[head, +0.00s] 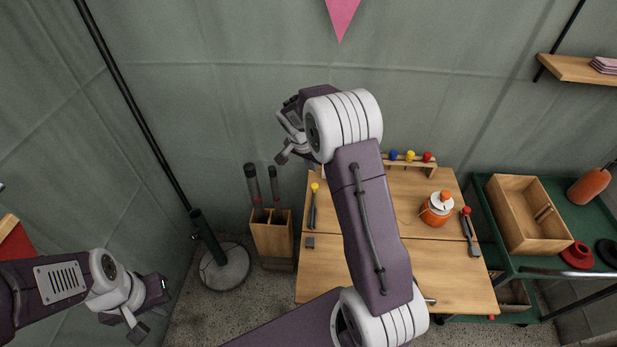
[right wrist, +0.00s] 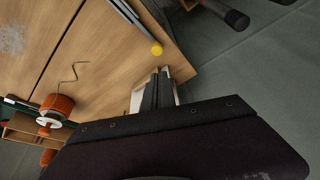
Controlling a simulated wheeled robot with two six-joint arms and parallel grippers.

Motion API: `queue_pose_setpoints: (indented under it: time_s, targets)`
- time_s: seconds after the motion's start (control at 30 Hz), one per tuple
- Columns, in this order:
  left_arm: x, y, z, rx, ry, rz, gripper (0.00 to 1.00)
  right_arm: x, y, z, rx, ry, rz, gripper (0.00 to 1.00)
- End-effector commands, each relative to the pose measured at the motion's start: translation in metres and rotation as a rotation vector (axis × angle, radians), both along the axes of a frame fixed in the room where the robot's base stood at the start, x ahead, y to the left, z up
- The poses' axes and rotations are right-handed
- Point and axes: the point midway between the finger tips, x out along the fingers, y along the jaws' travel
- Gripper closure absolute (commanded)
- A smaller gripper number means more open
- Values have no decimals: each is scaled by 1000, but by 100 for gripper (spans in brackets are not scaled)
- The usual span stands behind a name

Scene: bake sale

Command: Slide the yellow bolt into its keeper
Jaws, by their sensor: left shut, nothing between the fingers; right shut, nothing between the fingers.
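The yellow bolt (head: 314,188) lies along the left edge of a wooden board, its yellow knob towards the back. The knob also shows in the right wrist view (right wrist: 156,48), beside a grey rail. A small dark grey block (head: 310,242), which looks like its keeper, sits in front of the rail with a strip of bare wood between them. My right gripper (head: 283,157) is shut and empty, behind and left of the knob; its fingers (right wrist: 160,88) point towards the knob without touching it. My left gripper (head: 138,330) is shut and empty, far left of the board.
The wooden board (head: 450,275) also carries an orange jar (head: 437,208), a red-knobbed bolt (head: 466,211) at right and a rack with blue, yellow and red knobs (head: 410,157) at the back. A wooden holder (head: 271,240) with dark tubes stands left. My right arm hides the board's middle.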

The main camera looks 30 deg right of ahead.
Motion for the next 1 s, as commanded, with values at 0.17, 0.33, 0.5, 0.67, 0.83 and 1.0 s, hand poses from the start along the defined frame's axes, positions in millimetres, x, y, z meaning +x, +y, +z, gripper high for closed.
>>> queue_pose_setpoints:
  time_s: [0.17,0.33,0.5,0.67,0.83,1.0]
  targets:
    - [0,0,0,0,0,0,100,-1,-1,-1,1,1,-2,100]
    - [0,0,-1,0,0,0,100,0,-2,-3,0,2,-3,100]
    - [0,0,-1,0,0,0,100,3,-9,-26,0,5,-3,100]
    - [0,0,-1,0,0,0,100,9,-18,-57,1,4,-2,100]
    - [0,0,-1,0,0,0,100,15,-26,-82,1,2,-3,100]
    - [0,0,-1,0,0,0,100,17,-30,-93,1,1,-2,100]
